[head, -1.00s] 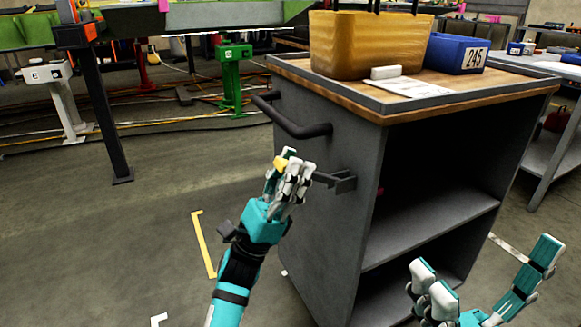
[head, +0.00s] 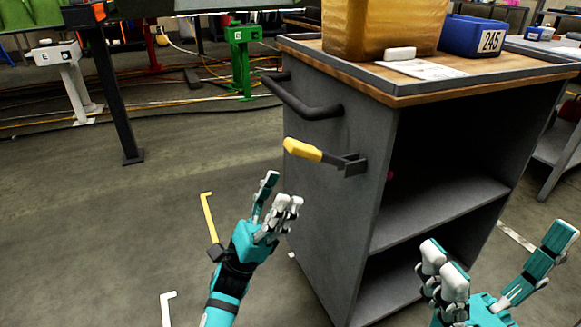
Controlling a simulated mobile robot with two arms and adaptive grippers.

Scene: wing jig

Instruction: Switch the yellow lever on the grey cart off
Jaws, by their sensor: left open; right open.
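The yellow lever (head: 302,150) is mounted on the side of the grey cart (head: 335,205), below the cart's dark push handle. Its yellow grip points left and slightly up from a dark bracket (head: 350,164) near the cart's front edge. My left gripper (head: 276,195) is open and empty, below and a little left of the lever, apart from it. My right gripper (head: 495,262) is open and empty at the lower right, in front of the cart's open shelves.
The dark push handle (head: 305,108) sticks out above the lever. A yellow bin (head: 370,30), a blue bin (head: 472,36) and a white block (head: 400,53) stand on the cart top. A green stand (head: 243,62) is behind.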

